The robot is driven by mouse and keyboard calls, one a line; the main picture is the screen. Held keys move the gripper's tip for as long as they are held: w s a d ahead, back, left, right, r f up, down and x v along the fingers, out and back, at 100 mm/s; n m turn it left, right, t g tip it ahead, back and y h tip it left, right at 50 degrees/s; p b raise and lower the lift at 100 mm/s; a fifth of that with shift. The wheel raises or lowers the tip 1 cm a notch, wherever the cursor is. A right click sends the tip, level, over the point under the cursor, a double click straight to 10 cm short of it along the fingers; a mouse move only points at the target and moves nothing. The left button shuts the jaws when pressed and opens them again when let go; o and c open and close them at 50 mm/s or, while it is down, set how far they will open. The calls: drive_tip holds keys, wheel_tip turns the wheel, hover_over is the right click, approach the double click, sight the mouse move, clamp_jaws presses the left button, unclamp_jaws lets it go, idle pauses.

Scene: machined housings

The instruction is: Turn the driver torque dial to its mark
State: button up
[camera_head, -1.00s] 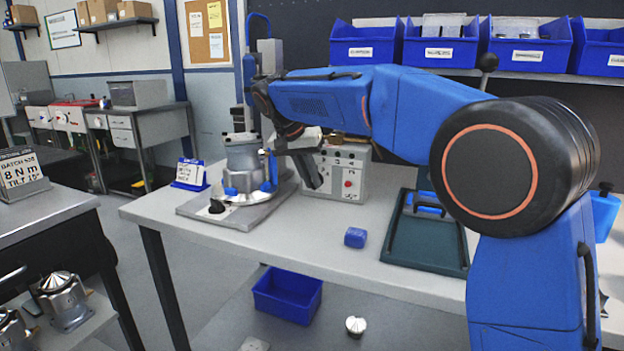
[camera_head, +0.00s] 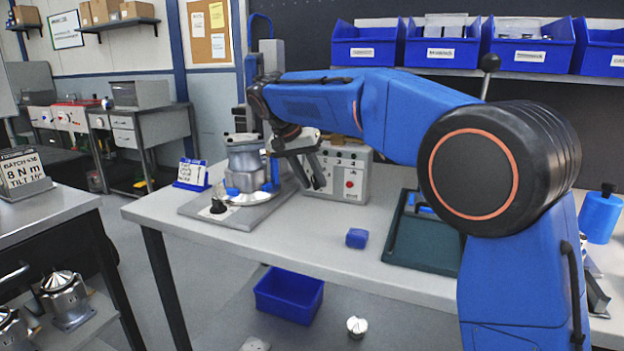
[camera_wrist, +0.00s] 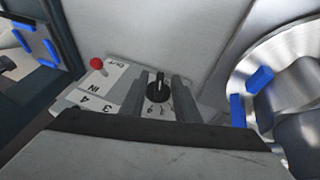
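The grey driver control box (camera_head: 352,168) stands at the back of the workbench, with a red button on its front. In the wrist view its panel (camera_wrist: 90,90) shows a red knob, printed numerals and "IN" and "OUT". A black dial (camera_wrist: 158,88) with a light pointer line sits on this panel, with small numerals around it. My gripper (camera_head: 310,176) is at the left part of the box. In the wrist view my gripper (camera_wrist: 161,97) has its fingers apart, one on each side of the dial, with visible gaps. Whether the fingertips reach beside the dial is unclear.
A metal housing (camera_head: 245,165) on a grey plate stands left of the box, close to my gripper. A sign (camera_head: 22,172) reads "8 N m" and "TILT 15°". A blue block (camera_head: 356,238) and a dark green tray (camera_head: 425,245) lie on the bench (camera_head: 300,245).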

drive_tip(key=v, duration=1.7)
drive_tip(key=shift+r, duration=0.2)
drive_tip(key=shift+a, duration=0.1)
drive_tip(key=s+f+n+t+h, duration=0.1)
drive_tip(key=s+f+t+h, duration=0.1)
drive_tip(key=s+f+t, duration=0.75)
drive_tip(key=shift+g, duration=0.35)
drive_tip(key=x, duration=1.5)
drive_tip(key=shift+w+a+f, duration=0.1)
drive_tip(key=shift+w+a, duration=0.15)
drive_tip(key=shift+w, duration=0.2)
clamp_jaws()
